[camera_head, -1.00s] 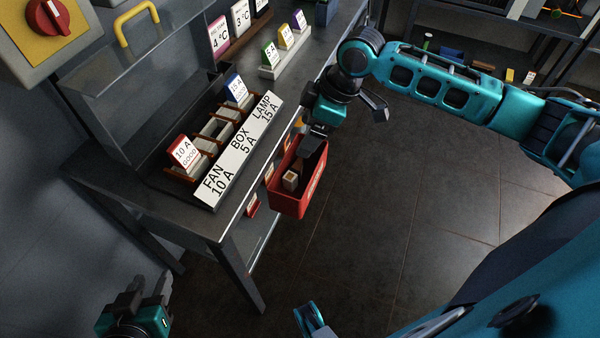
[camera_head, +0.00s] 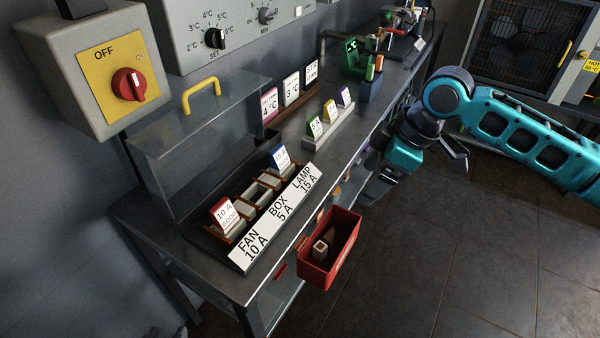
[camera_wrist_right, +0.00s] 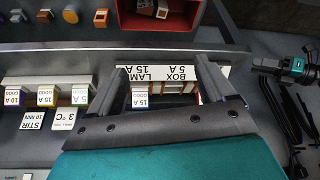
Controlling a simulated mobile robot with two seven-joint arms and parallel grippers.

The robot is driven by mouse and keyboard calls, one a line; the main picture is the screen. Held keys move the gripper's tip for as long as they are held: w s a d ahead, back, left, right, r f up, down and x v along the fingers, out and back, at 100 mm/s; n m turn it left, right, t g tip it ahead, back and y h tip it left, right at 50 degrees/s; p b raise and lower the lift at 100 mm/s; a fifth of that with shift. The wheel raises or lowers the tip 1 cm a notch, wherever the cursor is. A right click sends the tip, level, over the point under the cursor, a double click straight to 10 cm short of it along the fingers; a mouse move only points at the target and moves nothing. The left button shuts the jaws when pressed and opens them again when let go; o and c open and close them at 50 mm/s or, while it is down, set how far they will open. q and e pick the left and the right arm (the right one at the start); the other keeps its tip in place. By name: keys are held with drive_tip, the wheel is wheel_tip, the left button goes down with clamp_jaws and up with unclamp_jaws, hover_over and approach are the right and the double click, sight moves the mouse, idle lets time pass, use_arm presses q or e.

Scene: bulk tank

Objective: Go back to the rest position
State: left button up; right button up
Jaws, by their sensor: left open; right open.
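My right gripper (camera_head: 382,182) is at the right of the bench front, beyond the red bin and apart from it. In the right wrist view its fingers (camera_wrist_right: 168,90) are spread, with nothing held between them. My left gripper (camera_head: 166,333) barely shows at the bottom left edge of the head view. It also shows at the right of the right wrist view (camera_wrist_right: 277,66), away from the bench.
A fuse block with a label strip (camera_head: 275,220) holds a red-tagged fuse (camera_head: 225,214) and a blue-tagged fuse (camera_head: 281,157); its middle place looks empty. A red bin (camera_head: 346,258) hangs at the bench front with a small block inside. Floor is clear at right.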

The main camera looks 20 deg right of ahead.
drive_tip(key=a+f+m+t+y+p, duration=0.2)
drive_tip(key=a+f+m+t+p, duration=0.25)
drive_tip(key=a+f, duration=0.45)
use_arm(q)
drive_tip(key=shift+y, duration=0.4)
drive_tip(key=r, duration=0.1)
drive_tip(key=a+r+p, duration=0.1)
drive_tip(key=s+a+r+p, duration=0.1)
drive_tip(key=shift+a+r, duration=0.1)
drive_tip(key=shift+r, duration=0.3)
use_arm(e)
drive_tip(key=s+f+m+t+h, duration=0.3)
drive_tip(key=s+f+m, duration=0.1)
drive_tip(key=s, duration=0.8)
drive_tip(key=shift+d+f+t+h, duration=0.35)
drive_tip(key=shift+d+f+h, duration=0.05)
drive_tip(key=shift+d+f, duration=0.1)
use_arm(q)
drive_tip(key=shift+w+r, duration=0.1)
